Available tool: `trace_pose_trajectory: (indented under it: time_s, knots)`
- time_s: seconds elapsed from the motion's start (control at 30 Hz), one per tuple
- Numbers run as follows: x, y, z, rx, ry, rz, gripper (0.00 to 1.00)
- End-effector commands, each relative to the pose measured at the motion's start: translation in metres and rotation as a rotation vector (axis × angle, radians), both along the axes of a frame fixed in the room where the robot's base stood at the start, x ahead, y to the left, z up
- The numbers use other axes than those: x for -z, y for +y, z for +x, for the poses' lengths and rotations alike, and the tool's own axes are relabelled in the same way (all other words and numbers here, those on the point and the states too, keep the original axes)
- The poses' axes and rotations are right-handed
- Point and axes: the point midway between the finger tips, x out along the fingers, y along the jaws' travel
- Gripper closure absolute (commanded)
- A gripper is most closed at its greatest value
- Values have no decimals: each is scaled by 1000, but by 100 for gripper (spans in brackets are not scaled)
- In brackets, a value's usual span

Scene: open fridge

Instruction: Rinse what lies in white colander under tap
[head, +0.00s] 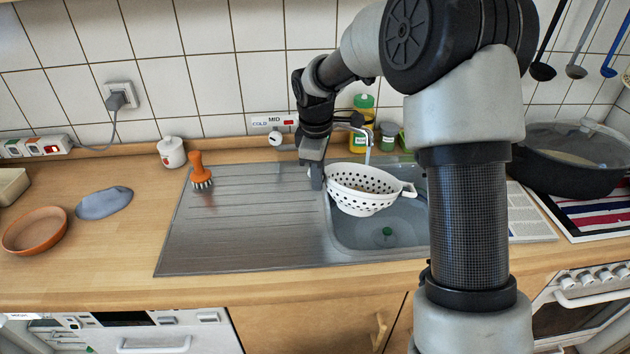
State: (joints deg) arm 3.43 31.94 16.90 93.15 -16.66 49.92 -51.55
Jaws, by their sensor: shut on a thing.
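The white colander (362,203), with dark round holes, is held over the left part of the sink basin (400,232). My gripper (317,182) is shut on its left rim. The colander looks roughly level, and its handle points right. What lies inside is too small or hidden to make out. The tap (355,129) is behind the colander, partly covered by my arm. A pale vertical streak like running water (367,152) drops from its spout toward the colander's back right part.
The metal drainboard (245,230) is mostly clear, with an orange brush (200,172) at its back left. A white lidded jar (172,153), grey cloth-like piece (104,203) and orange bowl (35,231) stand left. A dark pan (570,165) is at right.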

Motion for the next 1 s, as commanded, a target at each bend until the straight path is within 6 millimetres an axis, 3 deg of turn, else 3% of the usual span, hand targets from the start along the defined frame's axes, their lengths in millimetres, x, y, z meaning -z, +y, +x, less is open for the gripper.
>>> trace_pose_trajectory:
  time_s: [0.7, 1.0]
  knots:
    - [15, -23, 63, 0, -1, 0, 100]
    - [19, -29, 79, -1, -2, -2, 100]
